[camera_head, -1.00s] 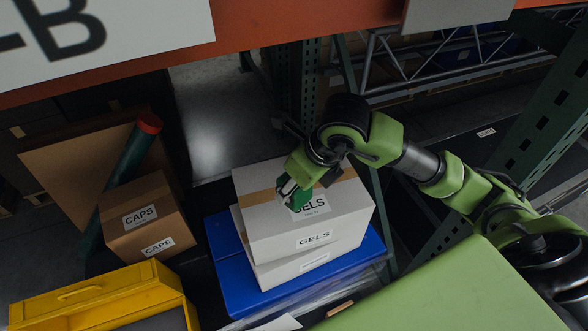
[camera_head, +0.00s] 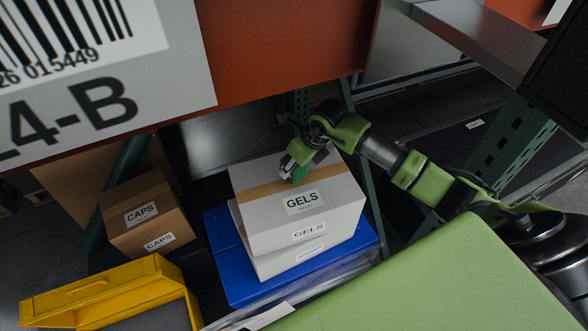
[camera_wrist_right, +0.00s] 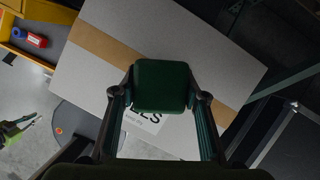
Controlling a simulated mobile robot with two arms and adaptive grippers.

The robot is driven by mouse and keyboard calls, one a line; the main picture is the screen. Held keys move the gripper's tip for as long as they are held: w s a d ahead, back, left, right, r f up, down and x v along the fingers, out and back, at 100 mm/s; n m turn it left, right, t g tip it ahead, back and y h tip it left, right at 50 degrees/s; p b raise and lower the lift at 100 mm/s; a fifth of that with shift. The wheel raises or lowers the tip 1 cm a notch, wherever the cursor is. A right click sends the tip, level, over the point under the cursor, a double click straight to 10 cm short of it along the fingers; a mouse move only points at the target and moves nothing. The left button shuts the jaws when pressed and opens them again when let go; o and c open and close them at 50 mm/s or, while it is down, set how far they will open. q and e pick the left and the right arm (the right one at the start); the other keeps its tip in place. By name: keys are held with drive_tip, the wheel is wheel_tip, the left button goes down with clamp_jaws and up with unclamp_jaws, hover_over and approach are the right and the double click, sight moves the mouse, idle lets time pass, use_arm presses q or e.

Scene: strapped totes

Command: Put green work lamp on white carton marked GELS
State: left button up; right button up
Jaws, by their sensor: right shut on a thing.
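The white carton marked GELS (camera_head: 262,211) sits on top of another white carton on a blue tote lid. The green work lamp (camera_head: 294,171) is at the carton's top, toward its far side, left of centre. My right gripper (camera_head: 292,166) is shut on the lamp. In the right wrist view the lamp's dark green block (camera_wrist_right: 161,85) sits between the two fingers, over the carton top (camera_wrist_right: 195,47) and its tan tape. I cannot tell whether the lamp touches the carton.
A brown CAPS box (camera_head: 145,215) stands to the left. A yellow open bin (camera_head: 100,285) is at the lower left. An orange shelf beam (camera_head: 280,60) with a large label crosses above. The blue lid (camera_head: 225,262) shows around the cartons.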

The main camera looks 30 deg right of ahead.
wheel_tip(320, 180, down, 2)
drive_tip(key=shift+f+p, duration=0.1)
drive_tip(key=shift+p, duration=0.7)
drive_tip(key=shift+f, duration=0.3)
drive_tip(key=shift+f, duration=0.1)
drive_tip(key=shift+f, duration=0.15)
drive_tip(key=o, duration=1.2)
drive_tip(key=shift+o, duration=0.2)
